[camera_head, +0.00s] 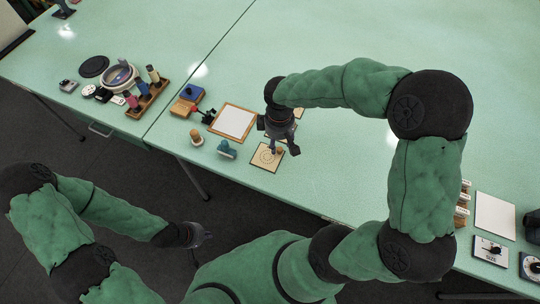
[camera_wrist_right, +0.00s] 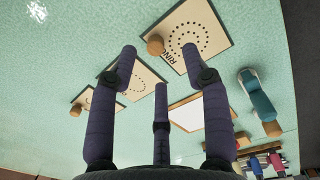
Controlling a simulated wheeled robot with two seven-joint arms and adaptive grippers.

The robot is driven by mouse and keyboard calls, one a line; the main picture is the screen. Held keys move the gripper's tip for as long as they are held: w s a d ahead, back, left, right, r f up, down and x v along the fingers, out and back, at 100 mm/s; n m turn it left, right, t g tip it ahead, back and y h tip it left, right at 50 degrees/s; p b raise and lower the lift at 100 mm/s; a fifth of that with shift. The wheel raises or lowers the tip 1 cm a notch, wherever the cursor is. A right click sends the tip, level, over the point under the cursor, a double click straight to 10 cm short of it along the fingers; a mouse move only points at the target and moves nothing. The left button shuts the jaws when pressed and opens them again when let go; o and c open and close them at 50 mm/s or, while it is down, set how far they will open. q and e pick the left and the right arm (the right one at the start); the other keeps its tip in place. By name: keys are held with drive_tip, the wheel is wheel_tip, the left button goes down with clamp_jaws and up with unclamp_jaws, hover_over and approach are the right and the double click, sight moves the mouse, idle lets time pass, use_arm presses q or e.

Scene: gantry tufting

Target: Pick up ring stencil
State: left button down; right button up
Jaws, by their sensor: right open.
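The ring stencil (camera_wrist_right: 190,38) is a pale tan plate with a dotted circle, a "RING" label and a round wooden knob. It lies flat on the table at the upper middle of the right wrist view. A stencil plate with dotted circles (camera_head: 264,159) shows in the head view just below my right gripper (camera_head: 279,143). In the right wrist view my right gripper (camera_wrist_right: 159,60) is open and empty, its fingers spread over the stencils. One fingertip overlaps the ring stencil's edge; contact cannot be told. My left gripper (camera_head: 203,236) hangs off the table's front edge, its jaws unclear.
Two other stencil plates (camera_wrist_right: 143,82) (camera_wrist_right: 88,99) lie beside the ring stencil. The table's back (camera_head: 330,40) is clear.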

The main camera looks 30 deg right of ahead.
sight(279, 149)
drive_tip(key=f, duration=0.2)
drive_tip(key=f+b, duration=0.2)
drive_tip(key=f, duration=0.1)
drive_tip(key=shift+w+d+f, duration=0.25)
drive_tip(key=shift+d+f, duration=0.05)
clamp_jaws()
